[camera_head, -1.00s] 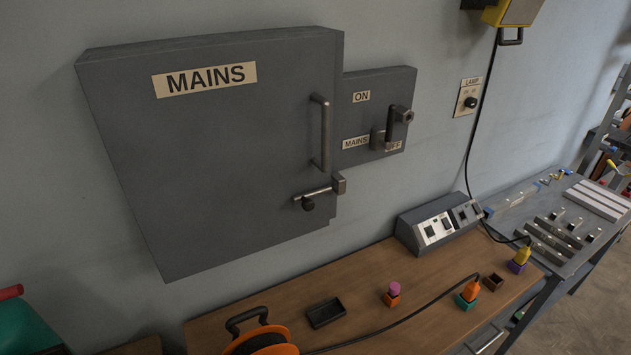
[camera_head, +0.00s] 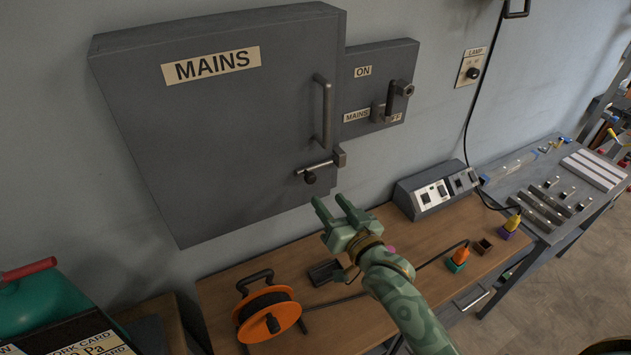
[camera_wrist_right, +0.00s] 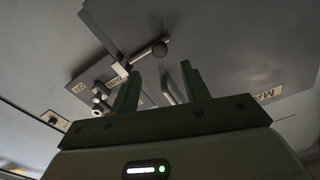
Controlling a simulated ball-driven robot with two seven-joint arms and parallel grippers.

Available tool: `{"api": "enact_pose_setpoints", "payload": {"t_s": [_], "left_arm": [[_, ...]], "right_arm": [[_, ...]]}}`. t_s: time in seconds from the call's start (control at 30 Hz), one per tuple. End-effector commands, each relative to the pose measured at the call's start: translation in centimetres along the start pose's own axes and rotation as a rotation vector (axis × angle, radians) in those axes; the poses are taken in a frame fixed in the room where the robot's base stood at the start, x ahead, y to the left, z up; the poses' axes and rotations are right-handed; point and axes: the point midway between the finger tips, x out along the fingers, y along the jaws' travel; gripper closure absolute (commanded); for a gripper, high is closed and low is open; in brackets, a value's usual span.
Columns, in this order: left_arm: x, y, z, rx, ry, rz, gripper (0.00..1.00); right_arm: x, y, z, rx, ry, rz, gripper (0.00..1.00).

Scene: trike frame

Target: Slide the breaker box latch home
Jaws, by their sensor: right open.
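The grey breaker box (camera_head: 220,130) marked MAINS hangs on the wall with its door shut. Its latch (camera_head: 322,167) is a bolt with a dark round knob at the door's lower right, reaching to a bracket at the edge. Whether the bolt sits inside the bracket I cannot tell. My green right gripper (camera_head: 333,207) is open and empty, below the latch and apart from it. In the right wrist view the latch (camera_wrist_right: 148,55) shows beyond and between the open fingers (camera_wrist_right: 160,88). My left gripper is not in view.
A vertical door handle (camera_head: 322,112) stands above the latch. A switch lever (camera_head: 392,101) sits on the smaller box to the right. Below, the wooden bench (camera_head: 225,292) holds an orange cable reel (camera_head: 270,312), a black tray (camera_head: 326,272) and a grey control box (camera_head: 436,190).

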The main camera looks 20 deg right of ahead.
Motion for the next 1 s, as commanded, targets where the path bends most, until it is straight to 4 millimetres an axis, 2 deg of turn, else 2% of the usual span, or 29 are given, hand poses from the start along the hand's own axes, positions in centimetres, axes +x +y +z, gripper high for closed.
{"api": "enact_pose_setpoints", "payload": {"t_s": [0.1, 0.3, 0.5, 0.73, 0.77, 0.9, 1.0], "left_arm": [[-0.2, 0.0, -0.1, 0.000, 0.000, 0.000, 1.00], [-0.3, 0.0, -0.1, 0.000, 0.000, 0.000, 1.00], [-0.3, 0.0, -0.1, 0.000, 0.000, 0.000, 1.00], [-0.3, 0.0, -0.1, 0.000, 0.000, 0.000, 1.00], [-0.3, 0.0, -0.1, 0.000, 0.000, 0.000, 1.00], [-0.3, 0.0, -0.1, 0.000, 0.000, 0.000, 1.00], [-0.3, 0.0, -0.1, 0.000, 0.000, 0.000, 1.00]], "right_arm": [[3.0, -0.1, -0.1, 0.000, 0.001, 0.000, 0.54], [6.3, 0.0, 0.0, -0.002, 0.000, 0.001, 0.54], [7.5, 0.0, 0.1, -0.001, -0.001, 0.001, 0.54], [7.5, 0.0, 0.1, -0.001, -0.001, 0.001, 0.54], [7.5, 0.0, 0.1, -0.001, -0.001, 0.001, 0.59], [7.5, 0.0, 0.1, -0.001, -0.001, 0.001, 0.98], [7.5, 0.1, 0.1, -0.001, -0.001, 0.001, 1.00]]}}
